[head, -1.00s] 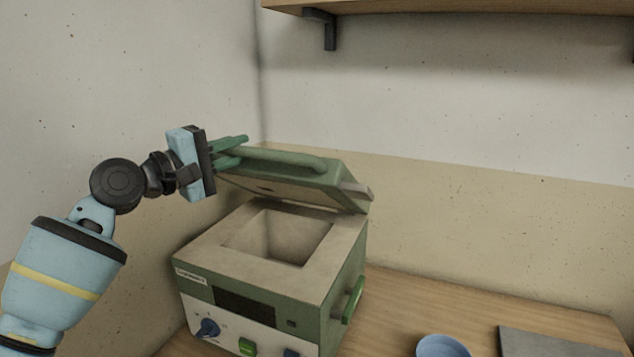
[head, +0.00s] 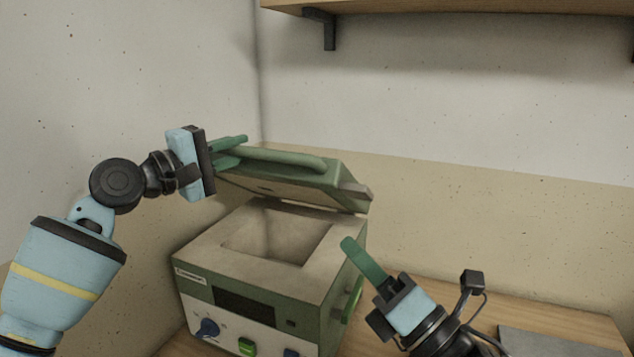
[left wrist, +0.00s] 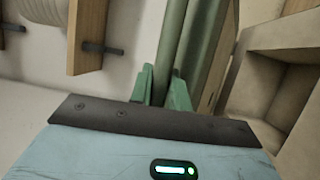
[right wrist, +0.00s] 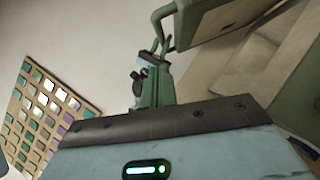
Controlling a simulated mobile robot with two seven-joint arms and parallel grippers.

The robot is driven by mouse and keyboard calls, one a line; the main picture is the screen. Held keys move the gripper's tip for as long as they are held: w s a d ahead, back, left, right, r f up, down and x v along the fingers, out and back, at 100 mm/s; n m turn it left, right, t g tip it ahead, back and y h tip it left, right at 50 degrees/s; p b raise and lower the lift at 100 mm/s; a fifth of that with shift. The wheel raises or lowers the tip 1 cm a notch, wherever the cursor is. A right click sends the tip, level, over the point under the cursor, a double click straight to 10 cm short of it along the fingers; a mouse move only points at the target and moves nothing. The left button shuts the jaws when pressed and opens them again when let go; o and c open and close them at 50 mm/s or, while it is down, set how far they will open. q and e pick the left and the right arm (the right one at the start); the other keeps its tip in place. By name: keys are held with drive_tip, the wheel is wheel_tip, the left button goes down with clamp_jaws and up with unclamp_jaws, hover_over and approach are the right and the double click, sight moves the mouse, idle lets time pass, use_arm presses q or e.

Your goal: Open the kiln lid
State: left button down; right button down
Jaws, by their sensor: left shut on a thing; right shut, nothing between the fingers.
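The green kiln (head: 258,285) stands on the bench, and its square chamber (head: 275,237) is uncovered. The kiln lid (head: 300,188) is raised and tilted back toward the wall. My left gripper (head: 236,150) is shut on the lid handle (head: 290,158) at its left end; the handle bar (left wrist: 172,45) also runs between the fingers in the left wrist view. My right gripper (head: 352,248) is shut and empty, in front of the kiln's right side. The right wrist view shows its closed fingers (right wrist: 158,90), with the lid (right wrist: 215,22) beyond.
A wooden shelf (head: 450,6) hangs on the back wall above. A grey slab (head: 555,341) lies at the right of the wooden bench (head: 520,312). A board of coloured tiles (right wrist: 45,110) shows in the right wrist view.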

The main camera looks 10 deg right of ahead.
use_arm(q)
drive_tip(key=shift+r, duration=0.1)
use_arm(e)
drive_tip(key=d+r+x, duration=0.1)
drive_tip(key=d+x, duration=0.1)
drive_tip(key=x, duration=1)
drive_tip(key=shift+w+r, duration=0.35)
drive_tip(key=shift+w, duration=0.1)
